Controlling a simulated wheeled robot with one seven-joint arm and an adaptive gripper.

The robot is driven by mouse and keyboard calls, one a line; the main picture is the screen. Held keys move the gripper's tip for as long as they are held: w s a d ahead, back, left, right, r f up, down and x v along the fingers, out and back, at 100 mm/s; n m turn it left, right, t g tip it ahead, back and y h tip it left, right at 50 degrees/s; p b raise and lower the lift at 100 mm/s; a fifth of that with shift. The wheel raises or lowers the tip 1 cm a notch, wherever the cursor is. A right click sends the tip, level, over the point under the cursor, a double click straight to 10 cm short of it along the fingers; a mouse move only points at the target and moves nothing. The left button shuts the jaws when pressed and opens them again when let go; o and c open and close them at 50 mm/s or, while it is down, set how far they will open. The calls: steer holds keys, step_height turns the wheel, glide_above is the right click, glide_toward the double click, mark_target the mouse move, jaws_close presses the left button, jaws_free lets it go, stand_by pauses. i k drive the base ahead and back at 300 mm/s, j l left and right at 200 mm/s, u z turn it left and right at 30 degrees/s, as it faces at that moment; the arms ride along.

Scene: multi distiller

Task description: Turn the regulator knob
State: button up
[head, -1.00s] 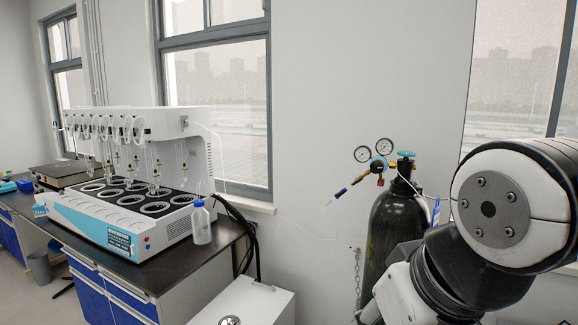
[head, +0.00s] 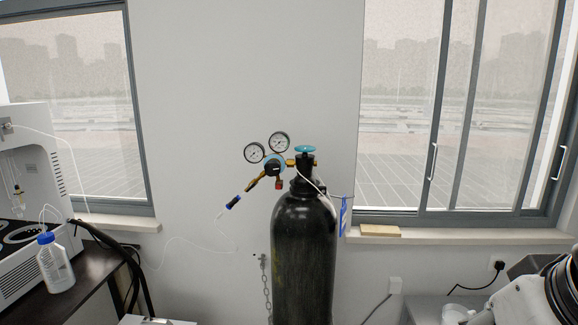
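The regulator (head: 290,163) sits on top of a black gas cylinder (head: 304,255) in the middle of the head view, with two round dial gauges (head: 279,142) above it. A dark round knob with a light blue ring (head: 274,165) faces me on the regulator's left part. A teal handwheel (head: 305,149) tops the cylinder valve. My gripper is out of the picture; only part of my arm shows at the bottom right, well away from the cylinder.
A multi-position distiller (head: 30,200) and a blue-capped bottle (head: 55,262) stand on a dark bench at left. A chain (head: 265,285) hangs on the wall beside the cylinder. A blue tag (head: 343,217) hangs at its right. A low grey surface (head: 440,302) lies at the right.

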mark_target(272, 168)
steer(key=i+j, duration=0.1)
steer(key=j, duration=0.3)
steer(key=i+j, duration=0.1)
steer(key=j, duration=0.25)
steer(key=i+j, duration=0.1)
steer(key=j, duration=0.3)
steer(key=i+j, duration=0.1)
steer(key=j, duration=0.25)
steer(key=k, duration=0.25)
